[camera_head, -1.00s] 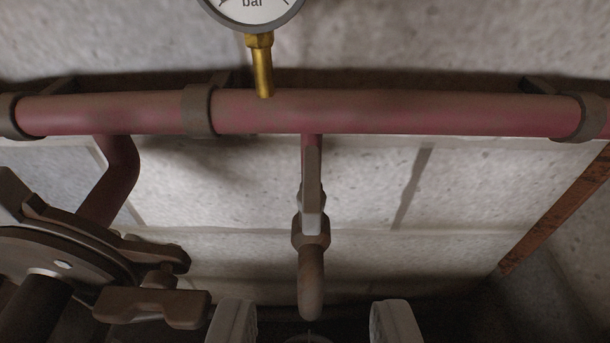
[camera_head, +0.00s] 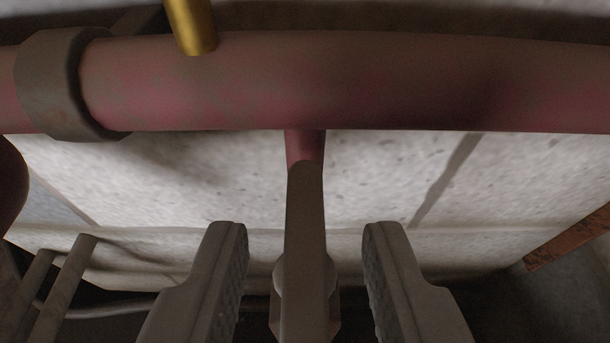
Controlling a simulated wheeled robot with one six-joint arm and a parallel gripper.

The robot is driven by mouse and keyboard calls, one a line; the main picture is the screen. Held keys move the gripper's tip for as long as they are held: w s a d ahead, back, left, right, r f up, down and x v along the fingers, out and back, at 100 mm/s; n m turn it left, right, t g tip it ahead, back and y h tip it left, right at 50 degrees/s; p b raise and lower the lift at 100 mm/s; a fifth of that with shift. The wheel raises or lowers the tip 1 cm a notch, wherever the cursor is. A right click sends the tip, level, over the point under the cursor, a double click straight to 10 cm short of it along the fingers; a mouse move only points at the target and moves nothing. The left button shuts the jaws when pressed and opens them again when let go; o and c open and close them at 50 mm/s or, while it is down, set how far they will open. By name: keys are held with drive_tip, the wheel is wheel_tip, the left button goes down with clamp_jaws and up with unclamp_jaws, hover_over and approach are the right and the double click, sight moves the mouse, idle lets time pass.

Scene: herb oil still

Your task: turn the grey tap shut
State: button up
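The grey tap (camera_head: 305,245) hangs below the red pipe in the middle of the view. Its long flat lever runs down the picture, in line with the short red stub pipe (camera_head: 306,147) above it. My gripper (camera_head: 305,240) is open, with one finger on each side of the lever. There is a clear gap between each finger and the lever, and neither finger touches it. The lower part of the tap is cut off by the bottom edge of the picture.
The thick red pipe (camera_head: 350,82) crosses the whole upper view, with a clamp (camera_head: 60,85) at left. A brass stem (camera_head: 192,25) rises from it. Grey bars (camera_head: 62,290) stand at lower left. A rusty edge (camera_head: 570,240) is at right. A pale block wall (camera_head: 400,180) lies behind.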

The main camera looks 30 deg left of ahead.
drive_tip(key=shift+x, duration=1.15)
clamp_jaws()
drive_tip(key=shift+m+t+h, duration=0.3)
drive_tip(key=shift+m+h, duration=0.2)
drive_tip(key=shift+a+m+t+h, duration=0.1)
drive_tip(key=shift+m+t+h, duration=0.3)
drive_tip(key=shift+m+h, duration=0.55)
drive_tip(key=shift+m+t+h, duration=0.4)
drive_tip(key=shift+m+h, duration=0.65)
drive_tip(key=shift+h, duration=0.1)
drive_tip(key=shift+m+h, duration=0.6)
drive_tip(key=shift+h, duration=0.1)
